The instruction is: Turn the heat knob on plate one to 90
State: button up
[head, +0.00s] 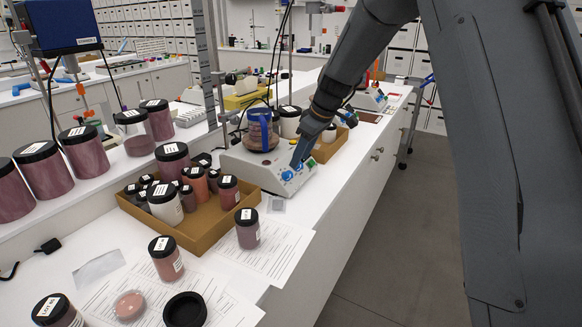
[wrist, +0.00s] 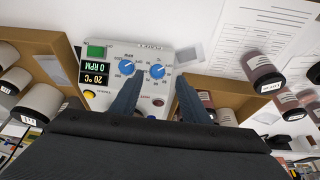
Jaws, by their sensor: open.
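Plate one (head: 243,169) is a white hot plate on the bench with a jar of liquid on top. In the wrist view its panel (wrist: 118,50) appears upside down, with two blue knobs, the left one (wrist: 127,67) and the right one (wrist: 157,71). I cannot tell from the small print which knob is heat. My gripper (wrist: 160,80) is open, its fingers pointing at the panel on either side of the right knob; contact cannot be told. In the head view my gripper (head: 300,153) covers part of the panel.
A cardboard tray of jars (head: 205,225) stands left of the plate. Another cardboard box (head: 330,147) is close on its far side. A lone jar (head: 247,228) stands on paper in front. A second similar plate (head: 370,99) sits further back. The aisle floor is clear.

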aim_at(290, 174)
jog(key=shift+w+a+p+x, duration=0.15)
jog(key=shift+p+x, duration=0.65)
jog(key=shift+x, duration=1.15)
jog(key=shift+w+a+p+x, duration=0.2)
jog(key=shift+p+x, duration=0.55)
jog(key=shift+x, duration=1.2)
jog(key=shift+d+r, duration=0.15)
jog(key=shift+c, duration=0.5)
jog(key=c, duration=1)
jog(key=shift+o, duration=0.2)
jog(key=shift+w, duration=0.1)
